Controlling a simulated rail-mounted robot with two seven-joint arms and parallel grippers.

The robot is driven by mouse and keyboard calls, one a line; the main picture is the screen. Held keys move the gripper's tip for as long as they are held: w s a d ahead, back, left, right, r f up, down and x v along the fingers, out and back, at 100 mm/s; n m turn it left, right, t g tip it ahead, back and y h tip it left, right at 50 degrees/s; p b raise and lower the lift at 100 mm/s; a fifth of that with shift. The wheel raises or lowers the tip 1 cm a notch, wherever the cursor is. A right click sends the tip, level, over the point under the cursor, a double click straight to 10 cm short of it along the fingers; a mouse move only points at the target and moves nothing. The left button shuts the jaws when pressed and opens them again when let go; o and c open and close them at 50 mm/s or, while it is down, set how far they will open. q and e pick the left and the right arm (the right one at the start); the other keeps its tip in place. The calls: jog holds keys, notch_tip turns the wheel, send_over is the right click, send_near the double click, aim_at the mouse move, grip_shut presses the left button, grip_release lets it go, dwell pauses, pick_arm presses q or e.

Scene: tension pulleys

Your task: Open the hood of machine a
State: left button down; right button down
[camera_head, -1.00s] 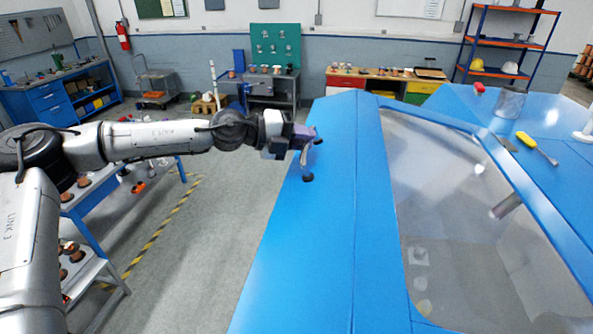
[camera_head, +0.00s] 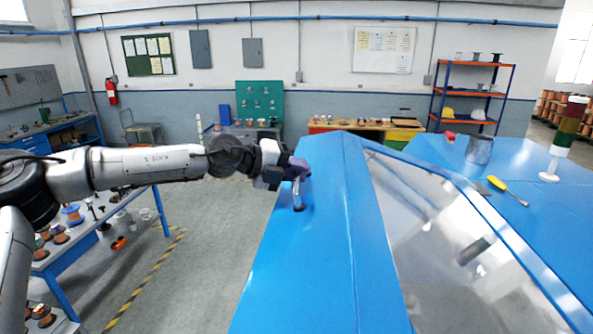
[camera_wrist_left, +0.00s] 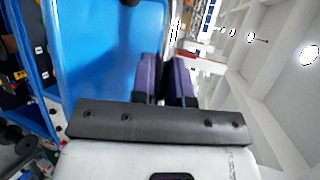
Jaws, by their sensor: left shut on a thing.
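The hood of the machine is a large blue panel (camera_head: 310,240) with a clear window (camera_head: 440,220), filling the middle and right of the head view. A slim grey handle with dark ends (camera_head: 299,194) stands on its left part. My left gripper (camera_head: 299,172) reaches in from the left and is shut on this handle, hiding its far end. In the left wrist view, the purple fingers (camera_wrist_left: 166,80) are beside the blue hood surface (camera_wrist_left: 100,50); the handle between them is hard to make out. My right gripper is not in view.
A screwdriver with a yellow handle (camera_head: 497,184), a metal cylinder (camera_head: 479,150) and a signal tower (camera_head: 567,135) are on blue surfaces at the right. A bench with spools (camera_head: 85,225) stands at the left. Floor (camera_head: 215,225) between bench and hood is clear.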

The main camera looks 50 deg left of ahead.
pick_arm(q)
jog(key=c, duration=1.6)
grip_release()
jog(key=shift+s+d+f, duration=0.1)
jog(key=shift+d+f, duration=0.1)
jog(key=shift+d, duration=0.15)
jog(key=o, duration=0.3)
jog(key=shift+d+f, duration=0.1)
jog(key=shift+d, duration=0.1)
jog(key=shift+o, duration=0.8)
jog(key=shift+a, duration=0.2)
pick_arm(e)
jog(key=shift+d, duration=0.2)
pick_arm(q)
jog(key=shift+s+a, duration=0.1)
jog(key=shift+a, duration=0.05)
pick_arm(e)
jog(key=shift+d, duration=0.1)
